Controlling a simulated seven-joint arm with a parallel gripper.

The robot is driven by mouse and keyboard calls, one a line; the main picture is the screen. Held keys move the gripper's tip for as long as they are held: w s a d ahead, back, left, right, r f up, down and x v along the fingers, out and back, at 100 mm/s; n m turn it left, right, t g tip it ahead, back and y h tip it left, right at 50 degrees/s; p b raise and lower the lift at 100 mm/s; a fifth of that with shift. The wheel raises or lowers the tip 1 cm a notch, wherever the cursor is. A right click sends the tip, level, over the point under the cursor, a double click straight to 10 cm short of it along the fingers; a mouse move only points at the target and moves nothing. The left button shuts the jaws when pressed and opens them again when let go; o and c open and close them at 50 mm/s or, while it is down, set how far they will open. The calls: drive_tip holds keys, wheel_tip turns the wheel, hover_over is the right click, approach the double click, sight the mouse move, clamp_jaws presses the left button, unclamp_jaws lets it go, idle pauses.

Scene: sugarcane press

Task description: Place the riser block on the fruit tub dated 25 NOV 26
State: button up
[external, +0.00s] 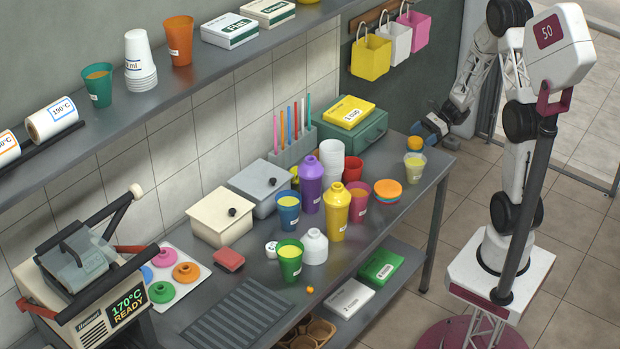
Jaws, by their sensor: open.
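My gripper (430,126) is at the far right end of the counter, with its fingers angled down and apart. A small orange-yellow round thing (415,143) is just below it; I cannot tell whether they touch. A clear tub (415,167) with pale yellow contents and a white label stands just in front of that. The label is too small to read, so I cannot tell which tub is dated 25 NOV 26. I cannot identify the riser block for certain; a red block (229,259) lies on the counter left of the middle.
Bottles and cups crowd the counter (345,270), including a purple bottle (311,186) and a yellow bottle (336,213). A green box (350,134) with a yellow "1 cup" pack stands behind. Lidded boxes (220,220) line the wall. A press (85,275) stands left.

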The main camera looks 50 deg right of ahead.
drive_tip(key=v, duration=0.9)
drive_tip(key=shift+d, duration=0.15)
drive_tip(key=shift+s+r, duration=0.1)
idle(0.4)
drive_tip(key=s+a+r+n+g+h, duration=0.4)
drive_tip(key=a+r+n, duration=0.3)
drive_tip(key=a, duration=0.4)
drive_tip(key=s+a+r+n+g+h, duration=0.2)
drive_tip(key=s+a+r+n+h, duration=0.4)
drive_tip(key=a, duration=0.5)
drive_tip(key=s+a+r+n+t+h, duration=0.2)
drive_tip(key=s+a+r+n, duration=0.3)
drive_tip(key=n, duration=0.4)
drive_tip(key=shift+s+a+r+t+h, duration=0.3)
drive_tip(key=shift+s+r+t, duration=0.35)
drive_tip(key=shift+s, duration=0.55)
